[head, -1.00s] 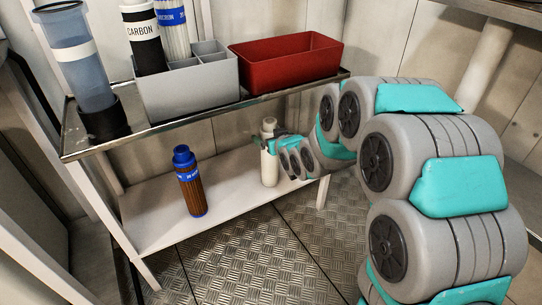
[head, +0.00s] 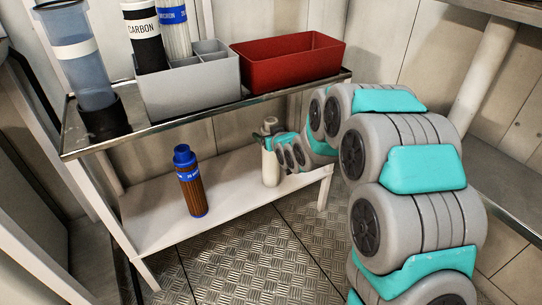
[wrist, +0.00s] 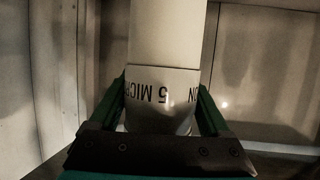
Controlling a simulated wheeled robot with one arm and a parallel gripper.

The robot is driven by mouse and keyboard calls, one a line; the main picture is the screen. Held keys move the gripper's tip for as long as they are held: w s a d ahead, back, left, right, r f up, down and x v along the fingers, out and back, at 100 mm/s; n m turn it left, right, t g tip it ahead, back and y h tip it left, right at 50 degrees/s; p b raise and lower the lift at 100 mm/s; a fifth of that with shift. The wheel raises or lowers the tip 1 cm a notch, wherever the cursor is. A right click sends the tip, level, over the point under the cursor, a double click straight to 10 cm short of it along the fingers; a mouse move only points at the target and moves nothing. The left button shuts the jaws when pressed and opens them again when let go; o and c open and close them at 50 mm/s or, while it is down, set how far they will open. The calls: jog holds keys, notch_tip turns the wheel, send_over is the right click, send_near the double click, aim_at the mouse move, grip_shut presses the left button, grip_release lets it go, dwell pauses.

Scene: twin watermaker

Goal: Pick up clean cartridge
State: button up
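A white cartridge (head: 270,165) stands upright on the lower shelf, near its right end. My gripper (head: 262,138) is at its upper part in the head view. In the wrist view the white cartridge (wrist: 165,35) carries a pale label reading "5 MICRON", seen upside down. The green fingers of my gripper (wrist: 162,100) lie on either side of this label, with little or no gap. I cannot tell whether they press on it. A brown pleated cartridge (head: 190,182) with a blue cap and blue band stands on the same shelf, farther left.
The upper shelf (head: 205,121) is above the cartridges. It holds a red bin (head: 290,66), a grey divided caddy (head: 190,92) with a carbon cartridge (head: 145,40) and another cartridge, and a clear blue housing (head: 75,60). The lower shelf (head: 230,190) is bare between its two cartridges.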

grip_shut()
dwell(0.4)
jog(key=shift+r, duration=0.1)
dwell(0.3)
